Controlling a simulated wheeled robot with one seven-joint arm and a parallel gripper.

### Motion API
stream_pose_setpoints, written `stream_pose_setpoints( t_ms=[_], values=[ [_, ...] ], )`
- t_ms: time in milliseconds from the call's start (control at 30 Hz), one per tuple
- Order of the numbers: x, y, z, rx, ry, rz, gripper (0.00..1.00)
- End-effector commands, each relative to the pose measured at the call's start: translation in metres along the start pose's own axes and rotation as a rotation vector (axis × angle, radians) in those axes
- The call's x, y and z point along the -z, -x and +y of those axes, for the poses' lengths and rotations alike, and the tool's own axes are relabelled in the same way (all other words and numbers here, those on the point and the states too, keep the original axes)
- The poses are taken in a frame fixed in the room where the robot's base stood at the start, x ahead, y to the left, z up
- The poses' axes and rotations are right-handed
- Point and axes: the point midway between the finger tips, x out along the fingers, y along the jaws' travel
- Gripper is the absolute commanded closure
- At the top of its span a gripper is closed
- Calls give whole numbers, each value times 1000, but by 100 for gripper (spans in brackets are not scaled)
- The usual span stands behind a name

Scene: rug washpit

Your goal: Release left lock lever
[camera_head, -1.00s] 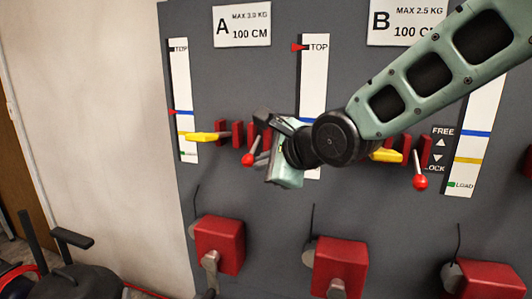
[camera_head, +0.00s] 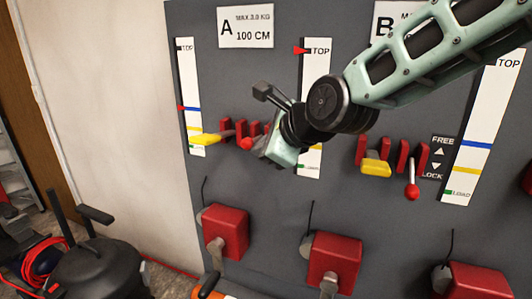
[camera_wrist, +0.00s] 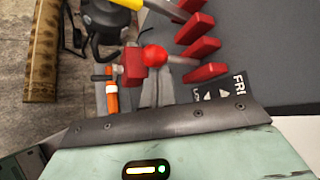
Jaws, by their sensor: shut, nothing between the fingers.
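The left lock lever has a red ball (camera_head: 246,144) under sign A, level with the red guide blocks beside it. In the wrist view the ball (camera_wrist: 154,55) sits on a grey shaft running between red blocks. My gripper (camera_head: 262,148) is just right of the ball in the head view, its mint body covering the lever's shaft. In the wrist view the shut, empty fingers (camera_wrist: 148,92) end close to the ball; I cannot tell whether they touch. The FREE/LOCK plate (camera_head: 438,157) shows up for FREE and down for LOCK.
A yellow handle (camera_head: 205,139) is left of the ball. The right lever's red ball (camera_head: 411,193) hangs lower, near a second yellow handle (camera_head: 377,169). Red crank boxes (camera_head: 226,231) stick out below. A dark pot-like object (camera_head: 97,268) stands lower left.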

Motion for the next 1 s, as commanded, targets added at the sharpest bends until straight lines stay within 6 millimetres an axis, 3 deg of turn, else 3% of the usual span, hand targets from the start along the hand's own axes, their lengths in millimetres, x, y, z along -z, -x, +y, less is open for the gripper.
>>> stream_pose_setpoints(
  t_ms=[433, 1000],
  values=[
    [-6, 6, -10, 2, 0, -1, 100],
    [-8, 9, -16, -159, -170, 2, 100]
  ],
)
